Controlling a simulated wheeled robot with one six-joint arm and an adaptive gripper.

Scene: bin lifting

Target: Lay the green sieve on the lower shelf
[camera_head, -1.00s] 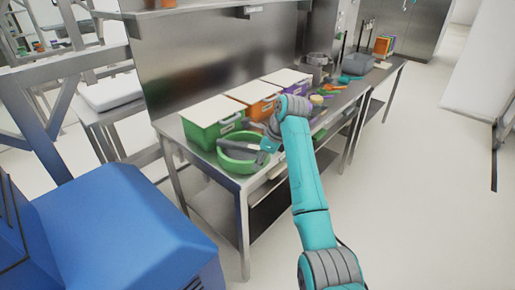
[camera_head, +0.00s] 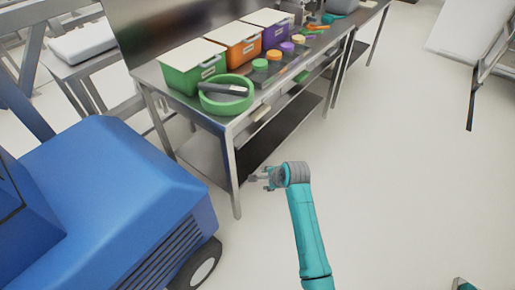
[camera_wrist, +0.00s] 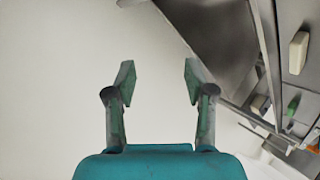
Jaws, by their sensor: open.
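The green sieve (camera_head: 207,104) is a round, thick-rimmed ring on the near end of the steel table top. A dark grey bar-like piece lies across its inside; I cannot tell if it belongs to the sieve. The lower shelf (camera_head: 202,158) is a bare metal plate under the table, partly hidden by the front leg. My gripper (camera_head: 257,179) is open and empty, low in front of the table, right of the near front leg. The wrist view shows my gripper's two fingers (camera_wrist: 158,80) spread apart with nothing between them, and metal shelf surface (camera_wrist: 213,35) beyond.
Green (camera_head: 193,74), orange (camera_head: 243,52) and purple (camera_head: 278,38) lidded bins stand along the table's back. Small round colored containers (camera_head: 260,65) sit before them. The table's front leg (camera_head: 233,178) is close to my gripper.

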